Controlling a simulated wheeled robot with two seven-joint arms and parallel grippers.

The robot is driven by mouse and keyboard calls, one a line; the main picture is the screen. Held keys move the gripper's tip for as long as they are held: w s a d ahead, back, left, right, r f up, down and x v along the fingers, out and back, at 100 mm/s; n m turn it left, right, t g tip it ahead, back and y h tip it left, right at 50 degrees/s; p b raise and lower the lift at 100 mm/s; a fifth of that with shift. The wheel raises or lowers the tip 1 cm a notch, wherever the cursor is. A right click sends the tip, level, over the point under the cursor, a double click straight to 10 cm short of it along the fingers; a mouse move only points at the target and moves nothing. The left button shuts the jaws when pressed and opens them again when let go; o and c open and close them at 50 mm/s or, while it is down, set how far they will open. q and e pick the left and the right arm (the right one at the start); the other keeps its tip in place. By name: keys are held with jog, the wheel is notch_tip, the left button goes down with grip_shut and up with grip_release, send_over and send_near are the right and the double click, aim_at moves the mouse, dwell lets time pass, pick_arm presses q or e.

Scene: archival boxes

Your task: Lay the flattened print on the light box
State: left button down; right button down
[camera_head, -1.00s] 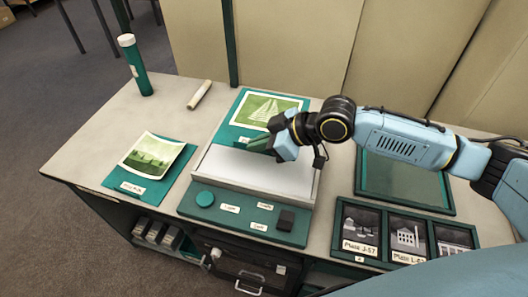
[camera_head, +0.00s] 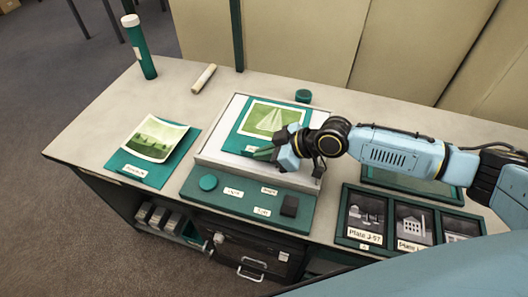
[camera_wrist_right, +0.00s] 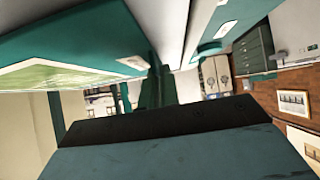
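The flattened print (camera_head: 273,118), a green picture on a teal backing, is over the light box (camera_head: 213,150), covering the middle of its white top. Whether it touches the surface all over I cannot tell. My right gripper (camera_head: 275,155) is shut on the near edge of the backing, at its right front corner. The right wrist view shows the print (camera_wrist_right: 55,77) and its labelled teal backing close by at the left; the fingertips are hard to make out there. My left gripper is not in view.
A curled green print (camera_head: 152,138) lies on a teal folder at the left. A teal tube (camera_head: 139,47) and a cream roll (camera_head: 204,78) are at the back left. A small teal round object (camera_head: 303,96) is behind the light box. Framed plates (camera_head: 366,221) are at the front right.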

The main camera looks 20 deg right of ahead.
jog(key=shift+f, duration=0.15)
jog(key=c, duration=1.7)
grip_release()
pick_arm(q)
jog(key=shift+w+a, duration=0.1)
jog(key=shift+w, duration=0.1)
pick_arm(e)
jog(key=shift+o, duration=0.3)
